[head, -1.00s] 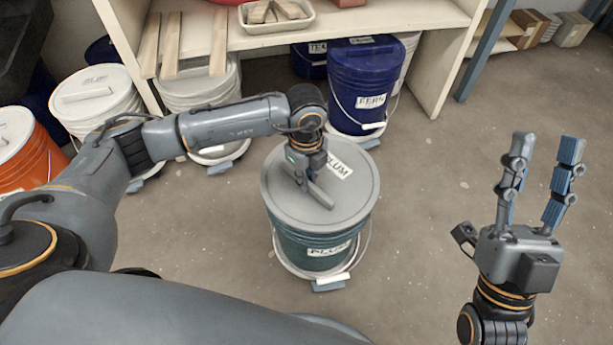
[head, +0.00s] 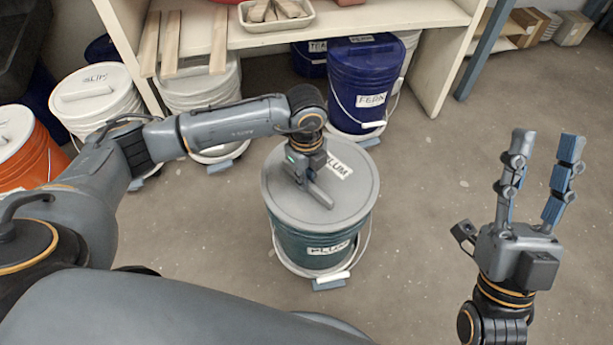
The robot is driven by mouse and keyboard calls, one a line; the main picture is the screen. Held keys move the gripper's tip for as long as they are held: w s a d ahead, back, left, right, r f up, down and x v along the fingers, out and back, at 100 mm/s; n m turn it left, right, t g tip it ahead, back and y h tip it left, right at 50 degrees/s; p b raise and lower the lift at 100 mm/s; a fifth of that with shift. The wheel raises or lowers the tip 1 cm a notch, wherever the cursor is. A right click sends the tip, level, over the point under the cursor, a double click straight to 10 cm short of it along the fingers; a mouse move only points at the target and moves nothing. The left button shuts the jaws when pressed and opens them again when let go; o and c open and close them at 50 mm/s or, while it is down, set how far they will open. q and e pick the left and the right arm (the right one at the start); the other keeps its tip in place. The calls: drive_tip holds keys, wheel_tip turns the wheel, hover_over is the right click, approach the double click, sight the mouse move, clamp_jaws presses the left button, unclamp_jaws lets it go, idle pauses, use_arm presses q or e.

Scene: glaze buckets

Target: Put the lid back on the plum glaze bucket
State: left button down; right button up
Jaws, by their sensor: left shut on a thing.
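The plum glaze bucket (head: 290,240) is dark green with a white "PLUM" label on its front. It stands upright on a wheeled base on the floor, mid-picture. Its grey lid (head: 350,195), also labelled "PLUM", covers the bucket's top and looks level; I cannot tell whether it is fully seated. My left gripper (head: 316,190) is over the middle of the lid and shut on it, apparently at a handle that the fingers hide. My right gripper (head: 552,160) is open and empty, raised to the right of the bucket with its fingers pointing up.
Blue buckets, one labelled "FERN" (head: 362,85), stand behind at the shelf. White lidded buckets (head: 100,95) and an orange bucket (head: 30,160) stand at the left. A shelf unit (head: 380,20) holds wood strips and a tray (head: 277,20). The floor right of the plum bucket is clear.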

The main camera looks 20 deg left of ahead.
use_arm(q)
drive_tip(key=c, duration=0.8)
unclamp_jaws()
